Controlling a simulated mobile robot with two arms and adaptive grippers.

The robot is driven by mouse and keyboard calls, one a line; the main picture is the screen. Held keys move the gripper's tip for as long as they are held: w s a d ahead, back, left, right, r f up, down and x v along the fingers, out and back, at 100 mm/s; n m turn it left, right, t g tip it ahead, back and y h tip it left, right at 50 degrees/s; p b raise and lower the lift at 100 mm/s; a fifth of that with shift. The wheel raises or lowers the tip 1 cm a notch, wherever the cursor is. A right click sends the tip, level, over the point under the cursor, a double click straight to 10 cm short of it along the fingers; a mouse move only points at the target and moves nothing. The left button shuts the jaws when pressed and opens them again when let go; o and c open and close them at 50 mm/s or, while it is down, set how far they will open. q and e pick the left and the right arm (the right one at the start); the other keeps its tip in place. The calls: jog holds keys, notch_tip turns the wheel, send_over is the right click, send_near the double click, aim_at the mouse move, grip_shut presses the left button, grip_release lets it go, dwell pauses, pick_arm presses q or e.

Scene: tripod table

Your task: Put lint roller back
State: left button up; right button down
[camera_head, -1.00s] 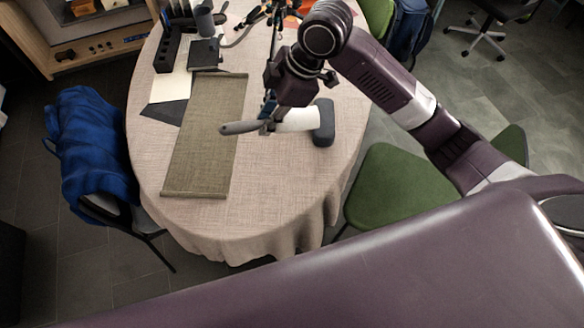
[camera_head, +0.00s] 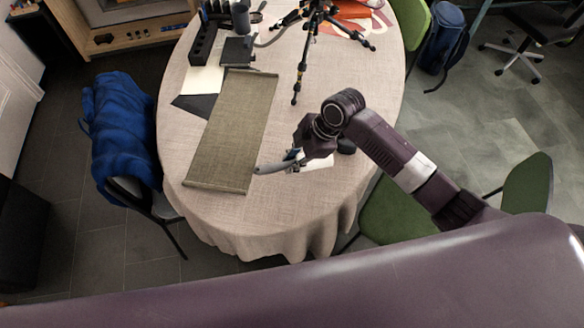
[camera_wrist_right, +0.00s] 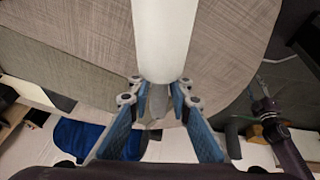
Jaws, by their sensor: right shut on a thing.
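The lint roller has a white roll and a grey handle. Its handle (camera_head: 272,168) points left in the head view, and its white roll shows partly behind my right gripper (camera_head: 294,158). In the right wrist view the white roll (camera_wrist_right: 165,40) fills the top middle, with the handle between the blue fingers of my right gripper (camera_wrist_right: 158,98), which is shut on it. A dark grey block (camera_head: 346,146) sits at the roll's right end, mostly hidden by my arm; I cannot tell if they touch. My left gripper is not in view.
The round table wears a beige cloth (camera_head: 290,205). A green-brown runner (camera_head: 235,130) lies left of the roller. A black tripod (camera_head: 312,40) stands farther back. Dark desk items (camera_head: 238,48) are at the back left. Green chairs (camera_head: 400,215) and a blue-draped chair (camera_head: 120,125) flank the table.

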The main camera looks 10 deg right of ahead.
jog(key=shift+f, duration=2.25)
jog(key=shift+f, duration=0.25)
jog(key=c, duration=1.8)
grip_release()
jog(key=shift+o, duration=0.2)
jog(key=shift+r, duration=0.1)
jog(key=shift+r, duration=0.2)
jog(key=v, duration=1.2)
jog(key=shift+b, duration=0.35)
